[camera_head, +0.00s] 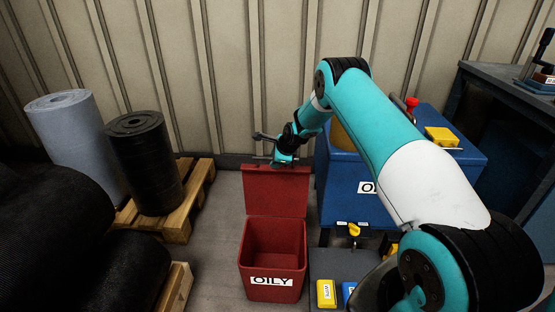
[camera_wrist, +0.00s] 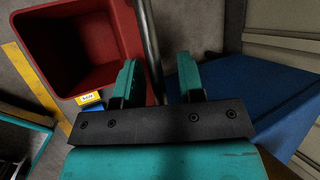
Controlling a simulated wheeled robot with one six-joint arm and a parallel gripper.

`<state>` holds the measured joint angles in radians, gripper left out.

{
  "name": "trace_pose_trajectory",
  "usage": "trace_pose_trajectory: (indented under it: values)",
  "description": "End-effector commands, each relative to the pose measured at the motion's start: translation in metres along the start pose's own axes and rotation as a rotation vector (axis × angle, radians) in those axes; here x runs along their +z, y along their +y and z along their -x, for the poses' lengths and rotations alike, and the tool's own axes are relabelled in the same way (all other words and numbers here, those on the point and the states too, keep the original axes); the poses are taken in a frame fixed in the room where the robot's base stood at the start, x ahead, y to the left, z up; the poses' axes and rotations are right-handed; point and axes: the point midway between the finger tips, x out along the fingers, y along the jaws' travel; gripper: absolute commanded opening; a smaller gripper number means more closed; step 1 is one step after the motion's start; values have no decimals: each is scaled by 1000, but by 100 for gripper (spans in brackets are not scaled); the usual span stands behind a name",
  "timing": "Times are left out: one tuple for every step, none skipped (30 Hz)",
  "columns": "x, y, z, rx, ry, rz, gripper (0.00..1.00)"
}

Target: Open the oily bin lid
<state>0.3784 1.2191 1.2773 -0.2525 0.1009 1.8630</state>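The red oily bin (camera_head: 272,262) stands on the floor in the middle of the head view, marked "OILY" in front. Its red lid (camera_head: 276,190) stands up roughly vertical at the back, and the inside of the bin shows, looking empty. My gripper (camera_head: 284,160) is at the top edge of the raised lid. In the wrist view the bin (camera_wrist: 75,45) is at the upper left, and the fingers of my gripper (camera_wrist: 158,62) are spread apart. A dark grey bar (camera_wrist: 148,40) runs between them, nearer the left finger. Whether they touch the lid I cannot tell.
A blue container (camera_head: 340,170) with yellow items on top stands right of the bin, partly behind my arm. A black roll (camera_head: 145,165) and a grey roll (camera_head: 75,135) stand on a wooden pallet at left. The ribbed wall is close behind.

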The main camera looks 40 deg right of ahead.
Motion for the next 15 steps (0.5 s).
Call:
trace_pose_trajectory:
  values:
    - [1, 0, 0, 1, -2, 1, 36]
    - [1, 0, 1, 0, -2, 1, 36]
    - [1, -1, 3, -1, -2, 0, 36]
    - [1, -1, 6, -2, -2, 0, 36]
    - [1, -2, 9, -3, -2, 0, 36]
    - [0, -2, 14, -3, -1, -1, 36]
    - [0, -3, 20, -4, -1, 0, 36]
    - [0, -3, 25, -3, -1, 0, 36]
    - [0, -3, 34, -3, -1, 0, 36]
    - [0, -3, 41, -3, 0, -1, 36]
    - [0, -4, 49, -4, -1, -1, 36]
    - [0, -4, 60, -5, 0, -2, 36]
    - [0, -3, 68, -4, 0, -2, 36]
    - [0, -4, 76, -5, 0, -2, 36]
    - [0, -3, 86, -4, 0, -1, 36]
